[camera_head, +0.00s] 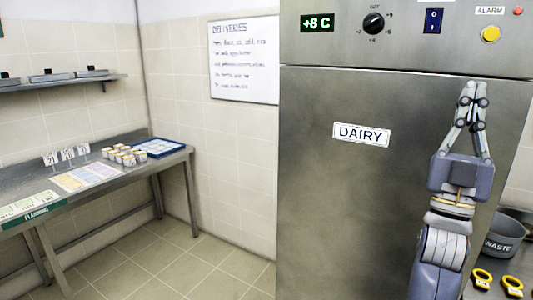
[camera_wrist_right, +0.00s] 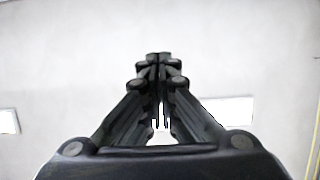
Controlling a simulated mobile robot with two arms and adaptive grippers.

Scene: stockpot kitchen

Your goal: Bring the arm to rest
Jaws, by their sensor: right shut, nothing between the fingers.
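My right gripper (camera_head: 472,90) points upward in front of the right part of the steel dairy fridge door (camera_head: 340,210) in the head view. Its fingers are shut with nothing between them. In the right wrist view the same gripper (camera_wrist_right: 159,58) shows its fingertips together against a pale, blurred background. My right arm comes up from the bottom right of the head view. My left gripper is not in view.
The fridge panel carries a +8 C display (camera_head: 317,22), a dial (camera_head: 373,22), a blue switch (camera_head: 433,21) and a yellow button (camera_head: 491,34). A waste bin (camera_head: 505,236) stands at right. A steel table (camera_head: 120,187) holds several jars (camera_head: 125,155) and a blue tray (camera_head: 180,146).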

